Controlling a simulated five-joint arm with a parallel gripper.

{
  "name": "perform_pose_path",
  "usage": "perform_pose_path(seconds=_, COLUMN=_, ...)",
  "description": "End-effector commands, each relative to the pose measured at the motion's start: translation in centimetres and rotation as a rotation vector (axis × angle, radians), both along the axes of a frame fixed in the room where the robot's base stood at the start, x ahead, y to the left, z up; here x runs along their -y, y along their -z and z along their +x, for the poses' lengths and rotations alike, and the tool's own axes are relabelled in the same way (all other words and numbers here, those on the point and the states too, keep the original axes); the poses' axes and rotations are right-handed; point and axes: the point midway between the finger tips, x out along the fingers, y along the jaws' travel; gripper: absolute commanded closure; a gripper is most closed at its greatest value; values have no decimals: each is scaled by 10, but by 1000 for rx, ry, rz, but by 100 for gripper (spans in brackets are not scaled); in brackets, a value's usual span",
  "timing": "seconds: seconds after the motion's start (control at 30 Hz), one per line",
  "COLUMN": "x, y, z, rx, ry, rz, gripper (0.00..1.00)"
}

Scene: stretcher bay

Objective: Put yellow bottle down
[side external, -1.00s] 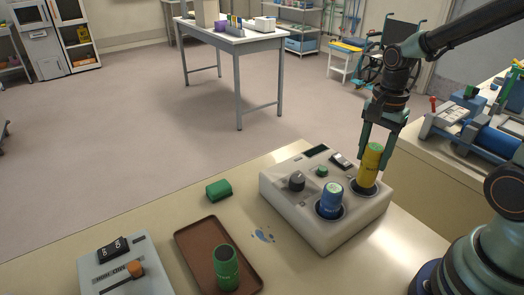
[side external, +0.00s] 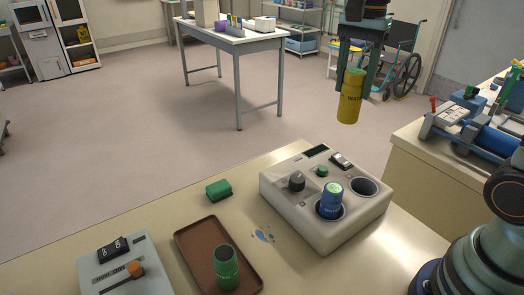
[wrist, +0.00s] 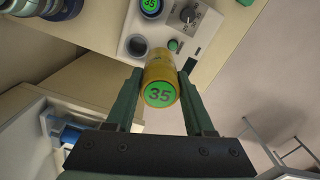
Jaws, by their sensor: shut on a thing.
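The yellow bottle (side external: 349,101) has a green top and hangs upright in the air in the side view. My gripper (side external: 356,84) is shut on it from above.
A brown tray (side external: 195,251) holds a green cup-like container (side external: 227,270). A green block (side external: 218,189) and a control box (side external: 125,268) with an orange knob are on the table. A blue splash mark (side external: 263,236) lies between tray and device. Bare tabletop (side external: 130,222) shows at the left.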

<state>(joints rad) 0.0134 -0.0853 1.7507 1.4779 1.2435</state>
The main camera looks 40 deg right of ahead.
Motion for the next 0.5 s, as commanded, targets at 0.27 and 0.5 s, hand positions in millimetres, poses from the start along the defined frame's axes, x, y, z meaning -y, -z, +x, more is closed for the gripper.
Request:
perform_pose_path(seconds=0.27, x=-104, y=1, z=63, rx=-5, ry=-242, rz=0, gripper=100)
perform_pose_path(seconds=0.5, x=-210, y=16, z=86, rx=-4, ry=-439, rz=-1, gripper=100)
